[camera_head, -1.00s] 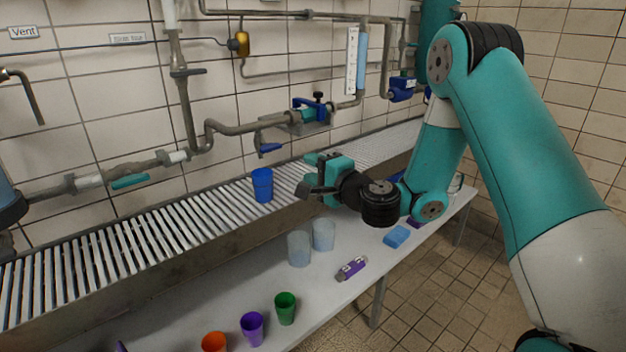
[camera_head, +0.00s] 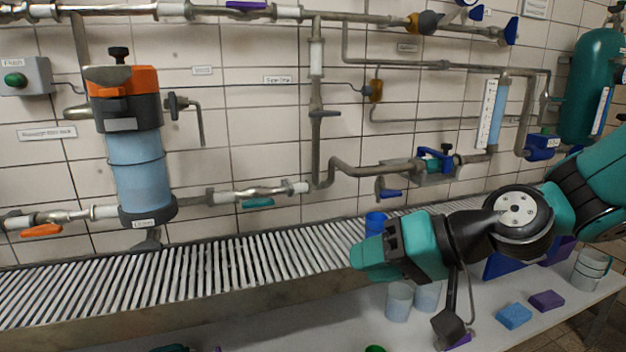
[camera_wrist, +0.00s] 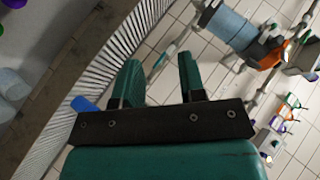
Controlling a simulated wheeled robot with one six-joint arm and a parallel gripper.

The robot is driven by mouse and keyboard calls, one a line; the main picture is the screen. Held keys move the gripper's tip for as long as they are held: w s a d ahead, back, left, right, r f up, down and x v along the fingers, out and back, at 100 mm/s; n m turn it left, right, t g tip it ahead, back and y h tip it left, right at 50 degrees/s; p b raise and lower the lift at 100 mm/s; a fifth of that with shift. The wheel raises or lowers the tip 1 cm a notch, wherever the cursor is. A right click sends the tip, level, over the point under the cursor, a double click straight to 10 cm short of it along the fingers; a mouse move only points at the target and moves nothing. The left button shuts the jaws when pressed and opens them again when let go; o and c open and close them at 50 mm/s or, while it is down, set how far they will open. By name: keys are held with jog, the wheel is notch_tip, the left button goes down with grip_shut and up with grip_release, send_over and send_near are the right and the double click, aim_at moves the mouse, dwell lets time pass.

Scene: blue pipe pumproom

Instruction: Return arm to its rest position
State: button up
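My arm reaches in from the right in the head view, with my teal gripper (camera_head: 366,262) pointing left above the front edge of the slatted rack (camera_head: 225,270). In the wrist view my gripper (camera_wrist: 160,78) has its two teal fingers apart, with only wall tiles showing between them. It holds nothing. A blue cup (camera_head: 375,223) stands on the rack behind my gripper and is partly hidden by it. The cup's blue also shows at the left of my gripper in the wrist view (camera_wrist: 83,104).
Pipes and a blue filter housing (camera_head: 138,165) line the tiled wall behind the rack. Clear cups (camera_head: 398,303), a blue sponge (camera_head: 514,316) and a purple sponge (camera_head: 546,300) are on the white table below. A teal tank (camera_head: 592,88) stands at the far right.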

jog(key=s+d+n+g+h, duration=0.2)
jog(key=s+d+h, duration=0.1)
jog(key=s, duration=0.5)
jog(key=s+d+n+g+h, duration=0.2)
jog(key=s+d+n+h, duration=0.15)
jog(key=s, duration=0.45)
notch_tip(320, 180, up, 16)
jog(key=p, duration=1.6)
jog(key=shift+f+m, duration=0.25)
jog(key=shift+m, duration=0.1)
jog(key=shift+a+h, duration=0.1)
jog(key=shift+h, duration=0.15)
